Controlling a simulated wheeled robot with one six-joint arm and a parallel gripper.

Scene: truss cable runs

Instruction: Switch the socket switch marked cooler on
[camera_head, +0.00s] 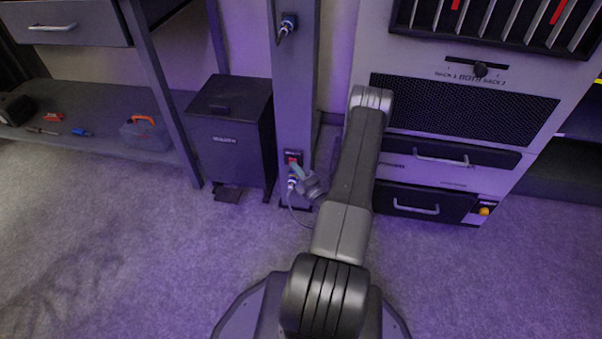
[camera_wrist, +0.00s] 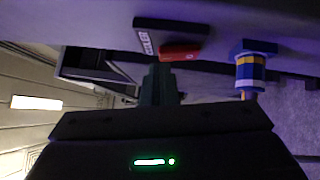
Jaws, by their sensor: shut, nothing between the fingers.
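The red socket switch (camera_wrist: 180,52) sits beside a small label plate (camera_wrist: 147,40) in the wrist view; the lettering looks like "cooler", seen sideways. In the head view the red switch (camera_head: 292,158) is low on the grey upright post (camera_head: 294,100). My gripper (camera_head: 298,172) is at the post, just below the switch. In the wrist view the shut fingers of my gripper (camera_wrist: 160,68) end right at one end of the switch, with nothing between them. I cannot tell whether they touch it or which way the rocker is tilted.
A blue, white and yellow plug (camera_wrist: 250,70) sits beside the switch, with a cable (camera_head: 297,212) hanging below. A dark bin (camera_head: 232,135) stands left of the post. A cabinet with a mesh panel (camera_head: 460,105) and drawers stands right. The carpet at front left is clear.

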